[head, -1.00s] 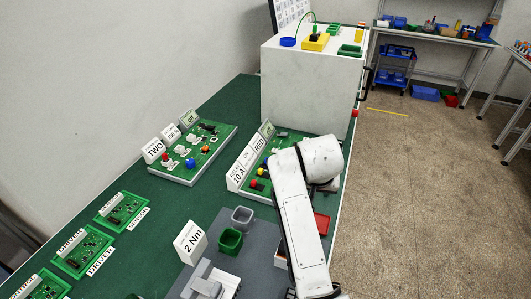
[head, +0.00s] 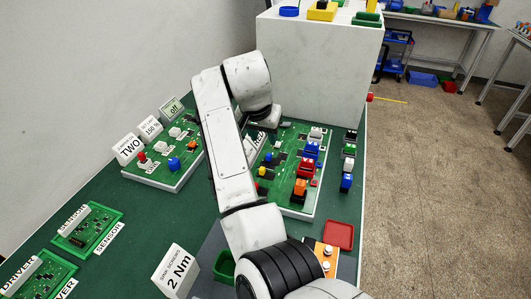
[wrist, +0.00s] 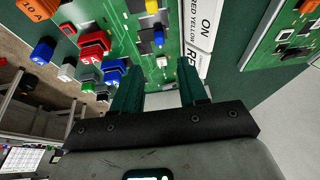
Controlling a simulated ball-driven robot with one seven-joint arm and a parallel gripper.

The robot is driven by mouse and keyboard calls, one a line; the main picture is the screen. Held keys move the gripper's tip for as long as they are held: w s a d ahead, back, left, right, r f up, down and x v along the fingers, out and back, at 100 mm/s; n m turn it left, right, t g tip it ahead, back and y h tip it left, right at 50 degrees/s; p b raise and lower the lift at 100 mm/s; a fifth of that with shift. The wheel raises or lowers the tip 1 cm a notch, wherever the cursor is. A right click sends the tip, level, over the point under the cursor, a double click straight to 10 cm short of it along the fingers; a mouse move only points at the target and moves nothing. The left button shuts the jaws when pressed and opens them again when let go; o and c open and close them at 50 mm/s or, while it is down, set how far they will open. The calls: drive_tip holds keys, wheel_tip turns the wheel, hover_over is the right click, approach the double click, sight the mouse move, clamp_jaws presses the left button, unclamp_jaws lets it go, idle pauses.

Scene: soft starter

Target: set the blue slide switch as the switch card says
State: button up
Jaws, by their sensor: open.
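A small blue piece (wrist: 158,37), which looks like the blue slide switch, stands on the green board (wrist: 100,20) in the wrist view. I cannot tell its slide position. A white card (wrist: 208,27) beside the board reads ON. My gripper (wrist: 159,66) is open, with its two dark green fingers apart and nothing between them. It hangs over the board, with the blue piece beyond the fingertips.
The right-hand board carries red, blue, white and orange blocks (head: 300,187). Several loose blocks (head: 346,181) stand to its right. The left-hand board (head: 165,180) has cards reading TWO, 150 % and off. A red tray (head: 339,235) lies nearer. A white cabinet (head: 320,70) stands behind.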

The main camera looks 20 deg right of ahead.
sight(269, 154)
drive_tip(key=x, duration=1)
drive_tip(key=shift+f, duration=0.15)
drive_tip(key=shift+c, duration=0.2)
clamp_jaws()
